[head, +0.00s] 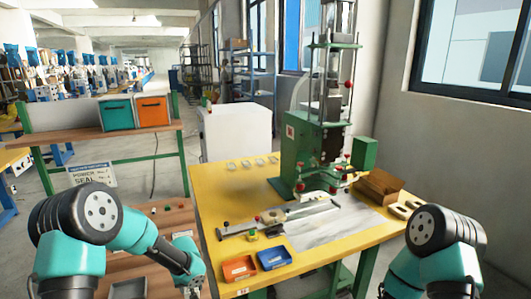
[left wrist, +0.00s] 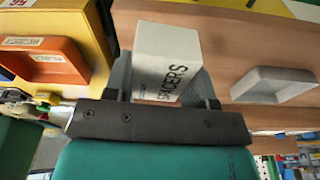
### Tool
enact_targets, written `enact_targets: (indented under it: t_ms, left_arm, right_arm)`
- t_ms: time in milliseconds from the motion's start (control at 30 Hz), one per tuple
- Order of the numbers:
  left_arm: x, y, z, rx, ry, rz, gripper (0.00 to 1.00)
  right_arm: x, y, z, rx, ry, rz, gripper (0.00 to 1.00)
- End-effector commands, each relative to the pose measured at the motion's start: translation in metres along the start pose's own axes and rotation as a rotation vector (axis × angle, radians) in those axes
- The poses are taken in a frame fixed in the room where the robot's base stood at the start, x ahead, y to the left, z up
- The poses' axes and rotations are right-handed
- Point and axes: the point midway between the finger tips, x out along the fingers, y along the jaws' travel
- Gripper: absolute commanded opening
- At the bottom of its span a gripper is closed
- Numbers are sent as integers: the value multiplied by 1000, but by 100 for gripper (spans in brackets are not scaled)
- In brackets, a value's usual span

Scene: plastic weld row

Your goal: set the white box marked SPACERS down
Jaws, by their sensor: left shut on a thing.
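The white box marked SPACERS (left wrist: 165,55) is between the fingers of my left gripper (left wrist: 163,88) in the left wrist view. The gripper is shut on it, and the lettering faces the camera. Behind the box is a brown wooden surface (left wrist: 230,35); I cannot tell whether the box touches it. In the head view my left arm reaches down over the wooden bench (head: 150,265) at the lower left; its fingers and the box are not clear there. My right arm shows at the lower right of the head view, with its gripper out of frame.
A pale grey tray (left wrist: 272,84) lies on the wood right of the box. An orange tray (head: 239,268) and a blue tray (head: 275,258) sit on the yellow table (head: 225,200) near its front edge. A green press (head: 320,130) stands on that table.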

Motion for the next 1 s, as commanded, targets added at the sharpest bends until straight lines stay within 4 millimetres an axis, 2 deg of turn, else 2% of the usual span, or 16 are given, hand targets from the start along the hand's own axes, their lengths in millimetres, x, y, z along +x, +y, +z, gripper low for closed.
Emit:
enact_targets:
  t_ms: [33,100,300,1000]
  left_arm:
    - [-1,14,2,64,1,10,27]
    - [-2,29,4,143,1,21,27]
    - [-3,50,9,261,0,39,27]
    - [-4,47,9,308,0,46,27]
  right_arm:
    - [0,0,0,0,0,0,43]
    - [0,0,0,0,0,0,43]
    - [0,0,0,0,0,0,43]
    - [0,0,0,0,0,0,43]
